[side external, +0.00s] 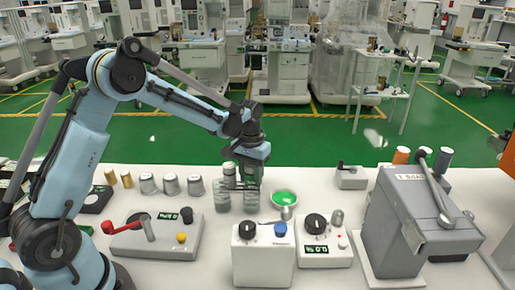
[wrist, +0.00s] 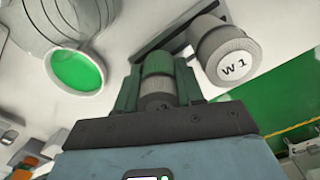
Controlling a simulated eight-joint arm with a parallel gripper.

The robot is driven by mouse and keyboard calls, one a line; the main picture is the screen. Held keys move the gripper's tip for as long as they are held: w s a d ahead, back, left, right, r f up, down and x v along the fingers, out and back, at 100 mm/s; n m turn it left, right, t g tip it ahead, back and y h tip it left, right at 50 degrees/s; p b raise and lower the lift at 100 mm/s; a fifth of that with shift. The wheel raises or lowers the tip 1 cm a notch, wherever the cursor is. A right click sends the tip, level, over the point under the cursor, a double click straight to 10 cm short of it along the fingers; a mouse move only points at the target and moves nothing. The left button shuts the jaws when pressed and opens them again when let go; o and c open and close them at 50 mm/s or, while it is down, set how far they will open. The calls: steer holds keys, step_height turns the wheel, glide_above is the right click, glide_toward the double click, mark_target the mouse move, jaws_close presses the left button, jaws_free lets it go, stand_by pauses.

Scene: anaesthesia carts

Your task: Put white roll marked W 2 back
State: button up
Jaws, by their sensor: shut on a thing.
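In the wrist view my gripper (wrist: 157,68) is shut on a pale grey roll (wrist: 157,86), with one dark green finger on each side. In the side view my gripper (side external: 246,176) points down among several grey-green cylinders, including a left one (side external: 222,195) and a right one (side external: 251,195). I cannot tell there which roll is held or whether it touches the table.
A green round dish (side external: 284,198) is just right of the gripper and also shows in the wrist view (wrist: 78,70). Grey control boxes (side external: 263,259) stand in front. Several silver cylinders (side external: 171,184) stand to the left. A big grey machine (side external: 400,225) is at the right.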

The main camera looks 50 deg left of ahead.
steer(key=shift+f, duration=0.1)
steer(key=o, duration=0.7)
steer(key=shift+o, duration=0.2)
step_height(320, 180, up, 12)
steer(key=shift+r, duration=0.15)
steer(key=s+d+m+t, duration=0.1)
steer(key=s+d+t, duration=0.2)
steer(key=s, duration=0.5)
steer(key=s+d+m+t, duration=0.2)
steer(key=s+d+t, duration=0.2)
steer(key=s, duration=0.5)
steer(key=shift+r+m, duration=0.15)
steer(key=shift+m, duration=0.15)
